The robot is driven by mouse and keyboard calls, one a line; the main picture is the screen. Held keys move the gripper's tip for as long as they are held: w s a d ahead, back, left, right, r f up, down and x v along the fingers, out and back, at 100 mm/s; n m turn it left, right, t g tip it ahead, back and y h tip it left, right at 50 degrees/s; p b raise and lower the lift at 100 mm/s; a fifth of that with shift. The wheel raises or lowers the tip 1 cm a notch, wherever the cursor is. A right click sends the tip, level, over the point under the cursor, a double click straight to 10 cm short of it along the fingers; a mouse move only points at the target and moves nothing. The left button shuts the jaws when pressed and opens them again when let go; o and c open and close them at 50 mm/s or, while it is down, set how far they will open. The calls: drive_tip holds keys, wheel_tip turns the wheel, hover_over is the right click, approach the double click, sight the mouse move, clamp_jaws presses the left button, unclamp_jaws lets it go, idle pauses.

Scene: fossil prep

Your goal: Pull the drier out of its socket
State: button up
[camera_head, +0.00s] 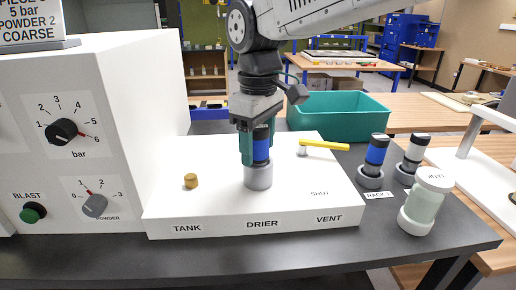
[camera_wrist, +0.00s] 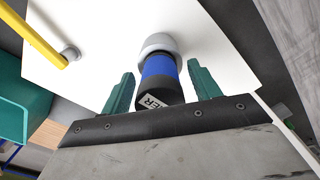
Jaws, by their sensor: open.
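The drier (camera_head: 261,148) is a cylinder with a blue band and a dark top, standing upright in its grey socket (camera_head: 258,178) on the white panel marked DRIER. My gripper (camera_head: 258,150) points down over it, with green fingers on either side of the drier. In the wrist view the open fingers (camera_wrist: 160,90) flank the drier (camera_wrist: 160,78), with a visible gap on each side. The drier's dark top carries a white label, partly readable. Its lower end is hidden inside the socket (camera_wrist: 158,43).
A yellow lever (camera_head: 324,145) lies right of the drier near the word SHUT. A brass knob (camera_head: 191,181) is on the left. A blue-banded cylinder (camera_head: 377,152) and a white-banded one (camera_head: 415,150) stand in holders at right, beside a capped jar (camera_head: 424,203). A teal bin (camera_head: 340,116) is behind.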

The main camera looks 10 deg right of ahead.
drive_tip(key=shift+c, duration=0.3)
clamp_jaws()
drive_tip(key=shift+r, duration=0.65)
drive_tip(key=shift+r, duration=4)
drive_tip(key=shift+r, duration=0.1)
drive_tip(key=shift+r, duration=2.4)
